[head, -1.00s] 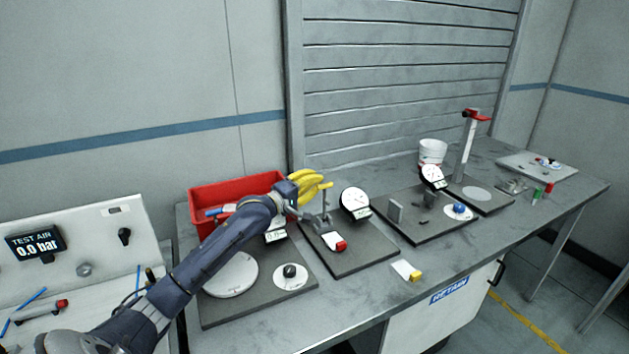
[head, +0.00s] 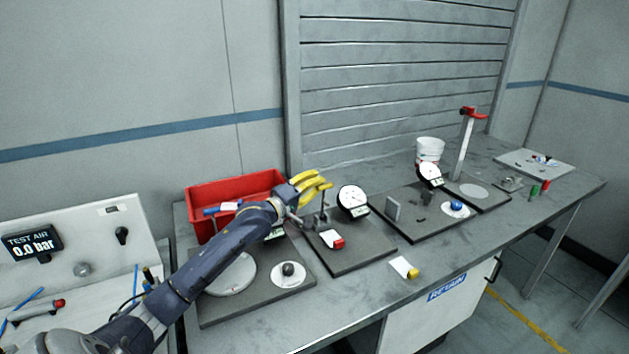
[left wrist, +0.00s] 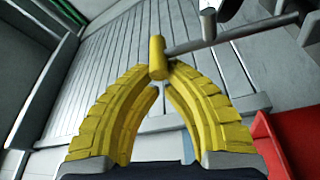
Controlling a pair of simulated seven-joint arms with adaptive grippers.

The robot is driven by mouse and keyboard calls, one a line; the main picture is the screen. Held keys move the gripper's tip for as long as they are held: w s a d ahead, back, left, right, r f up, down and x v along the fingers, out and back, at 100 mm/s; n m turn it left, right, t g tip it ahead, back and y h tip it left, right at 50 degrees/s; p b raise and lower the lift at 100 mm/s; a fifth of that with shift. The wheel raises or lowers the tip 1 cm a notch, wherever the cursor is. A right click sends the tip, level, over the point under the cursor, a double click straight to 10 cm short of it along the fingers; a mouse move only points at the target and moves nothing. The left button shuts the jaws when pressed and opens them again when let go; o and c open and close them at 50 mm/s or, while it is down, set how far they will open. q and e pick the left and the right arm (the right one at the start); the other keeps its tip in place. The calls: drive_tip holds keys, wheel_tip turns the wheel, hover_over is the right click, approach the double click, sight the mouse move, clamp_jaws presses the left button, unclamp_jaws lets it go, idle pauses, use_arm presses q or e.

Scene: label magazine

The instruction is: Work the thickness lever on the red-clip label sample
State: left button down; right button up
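The label sample with a red clip (head: 337,243) lies on the dark plate of the thickness gauge, under the dial (head: 353,197). The gauge's lever has a yellow knob, seen in the left wrist view (left wrist: 157,57), on a grey rod (left wrist: 230,34). My left gripper (head: 328,184) is above the gauge plate, left of the dial. In the left wrist view its yellow fingers (left wrist: 162,68) converge on the knob and appear shut on it. Its far contact side is hidden. My right gripper is in neither view.
A red bin (head: 200,199) stands behind my left arm. Left are a scale with a round pan (head: 235,275) and a black-knobbed white disc (head: 288,274). A yellow-clip label (head: 401,266) lies near the front edge. Another gauge plate (head: 405,228) is to the right.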

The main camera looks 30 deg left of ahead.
use_arm(q)
drive_tip(key=s+d+f+m+h, duration=0.1)
drive_tip(key=s+d+m+h, duration=0.1)
drive_tip(key=d+m, duration=0.3)
drive_tip(key=shift+s+d+f+m+t, duration=0.15)
drive_tip(key=shift+s+d+m+t, duration=0.25)
drive_tip(key=shift+s+m, duration=0.4)
drive_tip(key=shift+w, duration=0.1)
